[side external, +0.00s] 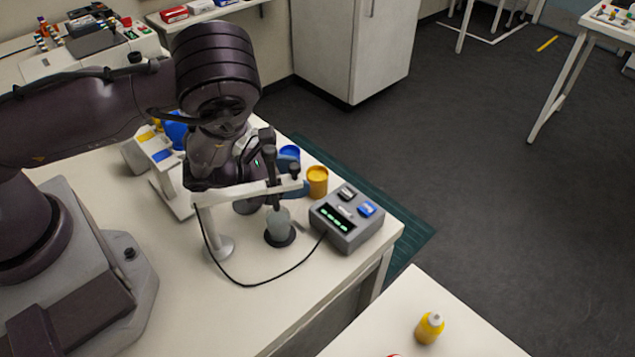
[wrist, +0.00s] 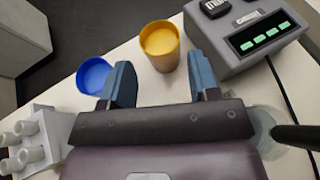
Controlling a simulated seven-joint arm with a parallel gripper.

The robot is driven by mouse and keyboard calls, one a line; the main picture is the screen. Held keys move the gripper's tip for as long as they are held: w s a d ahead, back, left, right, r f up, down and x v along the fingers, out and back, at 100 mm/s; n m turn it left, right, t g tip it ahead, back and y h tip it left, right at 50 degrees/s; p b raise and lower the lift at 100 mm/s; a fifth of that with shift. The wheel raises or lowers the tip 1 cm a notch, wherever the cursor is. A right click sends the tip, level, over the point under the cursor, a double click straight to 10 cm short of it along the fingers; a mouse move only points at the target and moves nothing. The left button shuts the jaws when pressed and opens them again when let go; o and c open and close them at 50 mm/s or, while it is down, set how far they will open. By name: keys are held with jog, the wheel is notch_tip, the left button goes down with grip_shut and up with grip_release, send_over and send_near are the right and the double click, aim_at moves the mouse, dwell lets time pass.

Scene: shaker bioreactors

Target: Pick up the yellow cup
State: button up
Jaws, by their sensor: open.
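The yellow cup (side external: 317,182) stands upright on the white table, just left of the grey control box in the side view. In the wrist view the yellow cup (wrist: 160,46) stands beyond my fingertips, roughly in line with the gap between them. My gripper (wrist: 162,72) is open and empty, with its two blue fingers apart. In the side view my gripper (side external: 297,188) is mostly hidden behind the stand and my arm; a blue finger shows beside the cup.
A blue cup (wrist: 94,75) stands left of the yellow one. The grey control box (side external: 347,218) is close on the right. A stand with a white arm (side external: 245,193) and a probe over a small vessel (side external: 279,226) is near my gripper. A white holder (wrist: 28,140) sits at left.

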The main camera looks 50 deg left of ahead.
aim_at(326, 175)
jog(key=x, duration=0.3)
jog(key=shift+w+d+r, duration=0.2)
jog(key=shift+w+d, duration=0.05)
jog(key=shift+w, duration=0.2)
jog(key=shift+w+d+f, duration=0.2)
jog(key=shift+w+f, duration=0.05)
jog(key=shift+w, duration=0.25)
jog(key=c, duration=0.7)
jog(key=shift+r, duration=0.1)
